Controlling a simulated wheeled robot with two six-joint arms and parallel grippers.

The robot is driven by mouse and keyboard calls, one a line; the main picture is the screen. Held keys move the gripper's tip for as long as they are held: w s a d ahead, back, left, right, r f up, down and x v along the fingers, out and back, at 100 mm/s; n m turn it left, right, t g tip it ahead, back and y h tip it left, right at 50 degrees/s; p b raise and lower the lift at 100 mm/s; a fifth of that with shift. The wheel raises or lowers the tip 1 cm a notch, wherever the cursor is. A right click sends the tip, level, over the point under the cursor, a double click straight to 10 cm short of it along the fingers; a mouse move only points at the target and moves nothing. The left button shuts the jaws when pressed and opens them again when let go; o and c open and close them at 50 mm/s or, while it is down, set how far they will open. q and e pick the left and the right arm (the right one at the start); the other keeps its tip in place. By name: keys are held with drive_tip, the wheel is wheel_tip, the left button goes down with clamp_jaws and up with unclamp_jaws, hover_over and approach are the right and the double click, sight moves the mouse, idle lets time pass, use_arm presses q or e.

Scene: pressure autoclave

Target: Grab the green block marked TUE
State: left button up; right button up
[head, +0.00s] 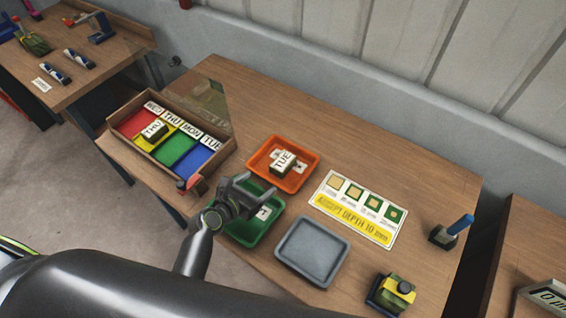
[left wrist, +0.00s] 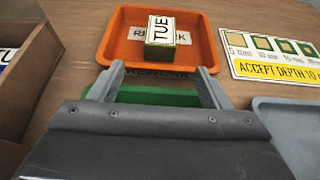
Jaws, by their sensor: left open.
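The block marked TUE (head: 282,162) sits in the orange tray (head: 254,166), with its white lettered top up. In the left wrist view the block (left wrist: 161,36) shows a green side and stands at the far part of the orange tray (left wrist: 207,48), partly over a white label. My left gripper (head: 259,186) is open and empty, above the near edge of the orange tray and the green tray (head: 240,236). In the left wrist view its fingertips (left wrist: 161,72) are spread, on the near side of the block and apart from it. My right gripper is not in view.
A wooden box (head: 168,172) with coloured compartments holds a THU block (head: 153,130). A grey tray (head: 312,250), an ACCEPT DEPTH card (head: 358,208), a yellow-green device (head: 390,293) and a blue-handled tool (head: 452,232) stand to the right.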

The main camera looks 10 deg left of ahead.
sight(275, 171)
use_arm(q)
drive_tip(key=shift+x, duration=3.9)
drive_tip(key=shift+s+r, duration=0.1)
drive_tip(key=c, duration=1.1)
